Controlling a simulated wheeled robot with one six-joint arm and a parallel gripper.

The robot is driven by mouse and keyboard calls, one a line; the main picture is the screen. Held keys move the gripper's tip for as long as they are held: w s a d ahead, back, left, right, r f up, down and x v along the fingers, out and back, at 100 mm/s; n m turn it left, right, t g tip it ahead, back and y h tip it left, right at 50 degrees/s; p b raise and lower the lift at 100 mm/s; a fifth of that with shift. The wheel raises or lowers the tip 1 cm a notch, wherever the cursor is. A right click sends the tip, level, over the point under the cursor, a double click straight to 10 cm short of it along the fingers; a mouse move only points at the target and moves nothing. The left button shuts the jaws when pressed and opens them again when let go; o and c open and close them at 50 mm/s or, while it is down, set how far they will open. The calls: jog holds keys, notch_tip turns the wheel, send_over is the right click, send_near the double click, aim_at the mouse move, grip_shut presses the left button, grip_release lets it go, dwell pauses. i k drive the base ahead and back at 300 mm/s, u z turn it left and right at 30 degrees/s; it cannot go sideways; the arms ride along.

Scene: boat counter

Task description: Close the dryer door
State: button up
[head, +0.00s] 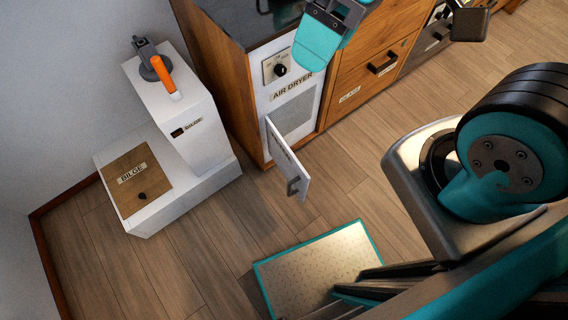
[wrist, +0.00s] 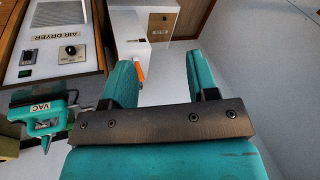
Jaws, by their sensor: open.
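The air dryer (head: 284,88) is a white panel in the wooden cabinet front, with a black knob and an "AIR DRYER" label. Its white door (head: 287,160) stands open below, swung out from the panel's left side, with a grey handle (head: 293,187) near its free edge. My gripper (head: 318,40) is above the dryer and the counter edge, apart from the door. In the wrist view my gripper (wrist: 160,72) has its two teal fingers apart with nothing between them. The dryer panel (wrist: 40,55) shows upside down at left there; I cannot make out the door in that view.
A white bilge box (head: 178,110) with an orange-handled lever (head: 163,74) stands left of the dryer. A teal-edged mat (head: 312,265) lies on the wooden floor. Wooden drawers (head: 372,72) are to the right. A green "VAC" tool (wrist: 42,113) is near the gripper.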

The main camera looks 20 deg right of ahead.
aim_at(281, 166)
jog(key=z, duration=0.15)
jog(key=k, duration=0.7)
jog(key=u, duration=1.15)
jog(key=i, duration=0.5)
jog(key=z, duration=0.05)
